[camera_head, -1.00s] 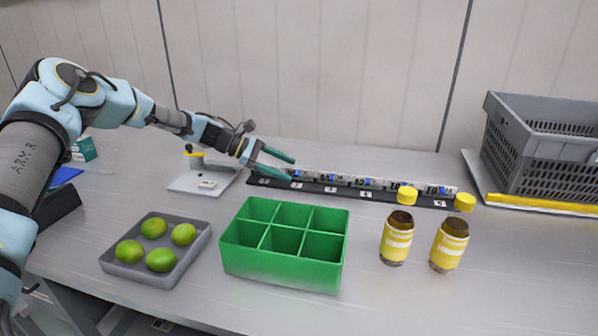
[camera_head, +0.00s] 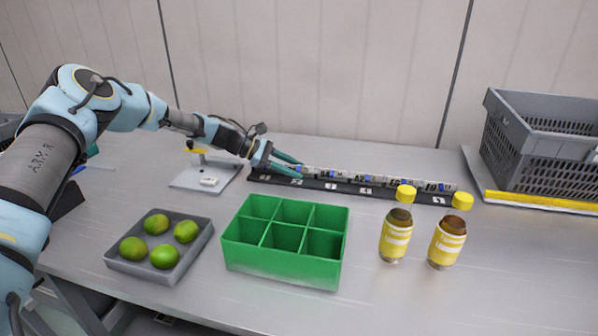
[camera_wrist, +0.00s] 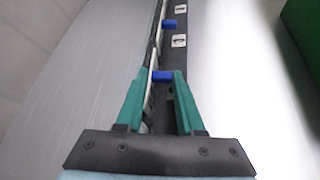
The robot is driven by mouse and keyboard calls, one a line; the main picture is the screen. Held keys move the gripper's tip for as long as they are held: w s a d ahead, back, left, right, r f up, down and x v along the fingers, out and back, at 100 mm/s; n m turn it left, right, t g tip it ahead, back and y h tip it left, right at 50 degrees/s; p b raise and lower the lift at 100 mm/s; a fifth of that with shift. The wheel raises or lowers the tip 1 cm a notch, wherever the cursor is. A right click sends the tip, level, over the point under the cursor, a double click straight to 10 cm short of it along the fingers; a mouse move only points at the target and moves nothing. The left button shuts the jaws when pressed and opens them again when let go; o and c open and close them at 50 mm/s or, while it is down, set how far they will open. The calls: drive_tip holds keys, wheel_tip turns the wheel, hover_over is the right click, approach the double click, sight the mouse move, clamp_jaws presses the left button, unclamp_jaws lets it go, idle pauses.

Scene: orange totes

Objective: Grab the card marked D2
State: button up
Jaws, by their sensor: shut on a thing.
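A row of small white cards with blue parts (camera_head: 362,179) stands in a long black rack (camera_head: 335,188) at the back of the table. Their marks are too small to read surely, so I cannot tell which is D2. My gripper (camera_head: 297,167) is at the left part of this row, with its green fingers pointing right. In the wrist view, my gripper (camera_wrist: 164,76) is shut on a card with a blue part (camera_wrist: 162,77) showing between the fingertips. The card's face is hidden, and it still appears in line with the rack.
A green six-compartment box (camera_head: 283,272) and a grey tray (camera_head: 150,272) of limes stand in front. Two yellow-labelled jars (camera_head: 396,236) stand right of the box. A grey basket (camera_head: 540,150) is at the far right. A white stand (camera_head: 205,180) is left of the rack.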

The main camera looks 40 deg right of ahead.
clamp_jaws()
drive_tip(key=shift+r, duration=0.15)
